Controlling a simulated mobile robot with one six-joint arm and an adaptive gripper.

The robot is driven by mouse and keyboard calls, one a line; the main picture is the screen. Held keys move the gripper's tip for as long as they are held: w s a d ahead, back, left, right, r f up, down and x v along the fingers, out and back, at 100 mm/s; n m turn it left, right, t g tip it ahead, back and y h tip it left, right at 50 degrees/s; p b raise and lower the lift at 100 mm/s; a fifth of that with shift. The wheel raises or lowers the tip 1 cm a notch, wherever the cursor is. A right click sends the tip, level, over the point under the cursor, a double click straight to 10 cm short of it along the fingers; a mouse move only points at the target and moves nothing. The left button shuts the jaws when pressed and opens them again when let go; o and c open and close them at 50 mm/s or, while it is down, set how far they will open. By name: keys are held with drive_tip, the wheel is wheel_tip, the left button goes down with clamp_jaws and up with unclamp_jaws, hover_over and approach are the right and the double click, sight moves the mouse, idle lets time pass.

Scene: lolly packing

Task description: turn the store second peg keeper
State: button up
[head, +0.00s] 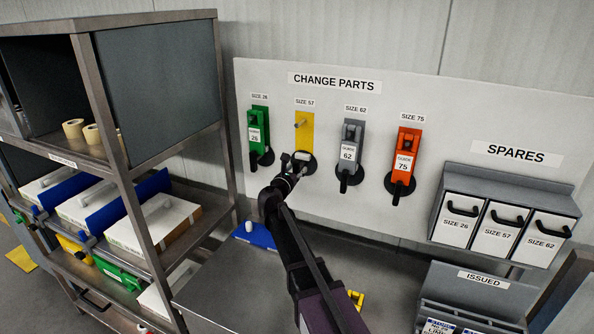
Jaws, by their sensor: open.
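The board headed CHANGE PARTS (430,95) carries a row of labelled pegs. My gripper (291,160) is open, just below the peg and in front of the plate's lower end. It appears apart from the peg. It partly covers a round black part (308,164) there.
A green guide 26 (258,135), grey guide 62 (349,150) and orange guide 75 (404,165) hang on either side. SPARES drawers (497,232) are at the right. A metal shelf rack (130,170) stands at the left, with a blue tray (258,238) near it.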

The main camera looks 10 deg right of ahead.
clamp_jaws()
drive_tip(key=shift+d, duration=0.1)
